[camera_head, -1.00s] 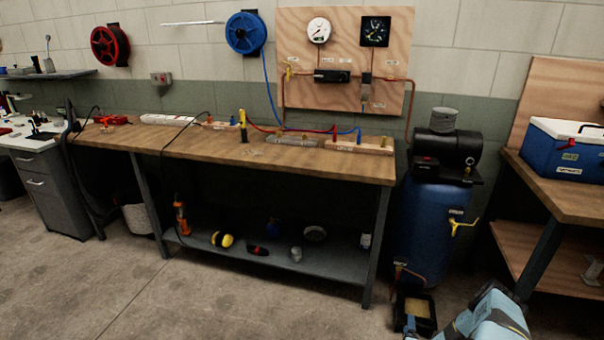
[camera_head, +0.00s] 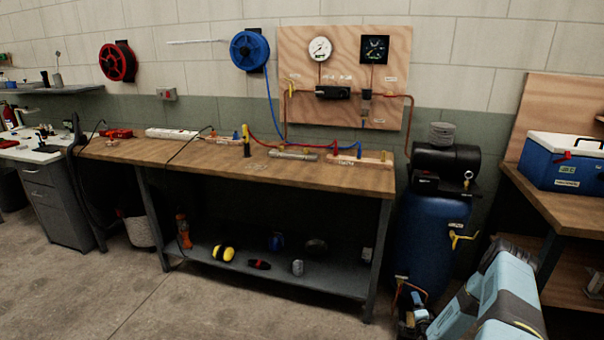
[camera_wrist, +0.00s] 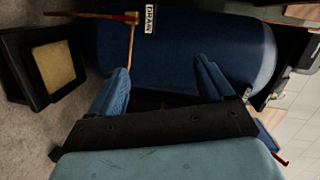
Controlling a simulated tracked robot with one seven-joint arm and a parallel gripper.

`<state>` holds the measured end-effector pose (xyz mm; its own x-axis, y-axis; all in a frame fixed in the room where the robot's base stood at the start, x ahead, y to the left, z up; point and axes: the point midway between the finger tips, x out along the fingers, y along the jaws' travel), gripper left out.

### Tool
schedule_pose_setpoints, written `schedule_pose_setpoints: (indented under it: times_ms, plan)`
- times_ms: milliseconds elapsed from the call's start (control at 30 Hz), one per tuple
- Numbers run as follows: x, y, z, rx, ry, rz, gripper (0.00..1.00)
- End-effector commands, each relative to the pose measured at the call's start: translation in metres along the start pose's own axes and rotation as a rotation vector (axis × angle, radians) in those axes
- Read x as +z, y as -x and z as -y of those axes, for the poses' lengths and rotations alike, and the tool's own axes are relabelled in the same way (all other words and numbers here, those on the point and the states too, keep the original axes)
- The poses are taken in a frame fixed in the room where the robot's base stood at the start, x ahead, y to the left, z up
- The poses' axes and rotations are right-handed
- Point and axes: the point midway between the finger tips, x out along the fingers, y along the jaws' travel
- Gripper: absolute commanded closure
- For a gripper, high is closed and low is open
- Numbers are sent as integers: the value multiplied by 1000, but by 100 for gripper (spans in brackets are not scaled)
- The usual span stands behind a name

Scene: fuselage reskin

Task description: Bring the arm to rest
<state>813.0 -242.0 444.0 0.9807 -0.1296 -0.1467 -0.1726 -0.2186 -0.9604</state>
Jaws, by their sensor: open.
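My gripper (camera_wrist: 160,90) shows in the wrist view with its two blue fingers spread apart and nothing between them. The blue tank (camera_wrist: 180,45) lies just beyond the fingertips in that view; I cannot tell whether they touch it. In the head view my light-blue arm is at the lower right, in front of the blue tank (camera_head: 432,235) and the right bench. The gripper itself cannot be made out clearly there.
A wooden workbench (camera_head: 320,174) with hoses and tools stands left of the tank. A right bench (camera_head: 570,203) carries a blue cooler (camera_head: 565,165). A black box with a yellowish pad (camera_wrist: 55,65) sits on the floor. The floor (camera_head: 220,310) before the workbench is clear.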

Motion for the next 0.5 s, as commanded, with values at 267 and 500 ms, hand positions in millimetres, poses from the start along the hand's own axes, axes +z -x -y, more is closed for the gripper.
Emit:
schedule_pose_setpoints:
  times_ms: [267, 500]
  plan:
    - [-20, -43, 90, 68, 176, 90, 19]
    - [-28, -63, 170, 128, 324, 157, 19]
